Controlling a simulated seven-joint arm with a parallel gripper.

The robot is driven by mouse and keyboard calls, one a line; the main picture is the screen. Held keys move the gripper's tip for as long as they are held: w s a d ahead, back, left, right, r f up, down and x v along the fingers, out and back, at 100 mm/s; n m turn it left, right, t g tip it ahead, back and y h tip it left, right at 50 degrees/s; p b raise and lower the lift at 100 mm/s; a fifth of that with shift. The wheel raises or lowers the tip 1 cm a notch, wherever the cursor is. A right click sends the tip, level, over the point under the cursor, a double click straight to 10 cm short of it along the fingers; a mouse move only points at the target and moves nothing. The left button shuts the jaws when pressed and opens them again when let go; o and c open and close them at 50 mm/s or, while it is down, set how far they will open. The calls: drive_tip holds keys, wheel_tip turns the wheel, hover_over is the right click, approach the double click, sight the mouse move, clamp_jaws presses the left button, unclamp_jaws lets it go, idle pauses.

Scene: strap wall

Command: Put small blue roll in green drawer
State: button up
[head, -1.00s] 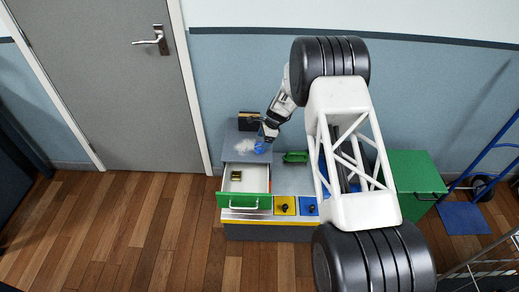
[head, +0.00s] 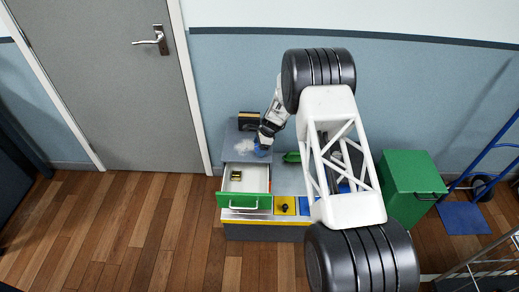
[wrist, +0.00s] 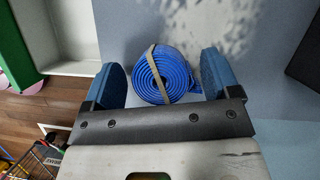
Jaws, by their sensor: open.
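The small blue roll (wrist: 165,75) is a coiled blue strap with a tan band around it. In the head view my gripper (head: 263,146) is over the grey top behind the drawer, and the roll is hard to tell from the blue fingers there. The green drawer (head: 243,201) is pulled open, with a white inside, in front of that spot. Its green front and white inside also show in the wrist view (wrist: 60,52).
A small dark and yellowish item (head: 236,176) lies inside the drawer. A clear crumpled bag (head: 243,147) is left of my gripper. A black and tan box (head: 249,121) stands behind it. A green object (head: 292,157) lies to the right. A green bin (head: 413,185) stands farther right.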

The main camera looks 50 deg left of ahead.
sight(256, 146)
idle(0.4)
drive_tip(key=c, duration=1.1)
drive_tip(key=shift+o, duration=0.2)
drive_tip(key=shift+r, duration=0.15)
drive_tip(key=shift+r, duration=0.7)
wheel_tip(256, 146, up, 2)
drive_tip(key=s+d+r, duration=0.1)
drive_tip(key=s+d, duration=0.8)
drive_tip(key=d, duration=0.4)
drive_tip(key=shift+d+r, duration=0.15)
